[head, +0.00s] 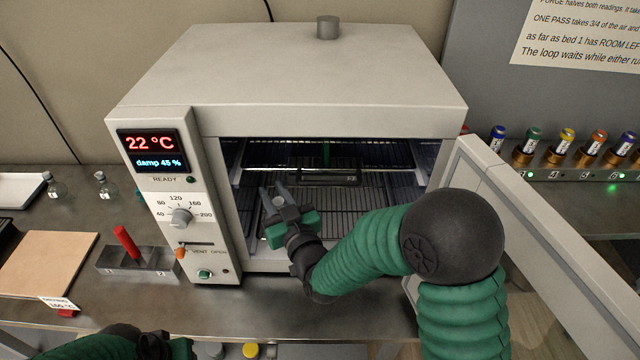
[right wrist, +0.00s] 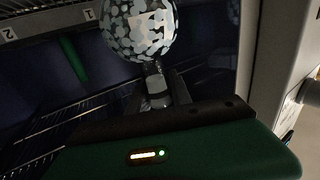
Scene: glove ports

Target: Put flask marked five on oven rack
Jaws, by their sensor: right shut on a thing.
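The oven (head: 300,65) stands open, with wire racks (head: 330,200) inside at more than one height. My right gripper (head: 272,197) reaches through the doorway at the left side of the chamber. In the right wrist view it is shut on the neck of a round flask (right wrist: 140,38) with speckled contents and a pale label. The number on the label is unreadable. The flask is hard to make out in the head view. I cannot tell whether it touches a rack. My left gripper (head: 165,347) is partly visible at the bottom edge; its fingers are not clear.
The open oven door (head: 540,235) stands to the right of my right arm. Rack edge tags 1 (right wrist: 89,14) and 2 (right wrist: 9,33) show in the right wrist view. Small flasks (head: 104,185) stand on the bench at left, near a block with a red handle (head: 127,243).

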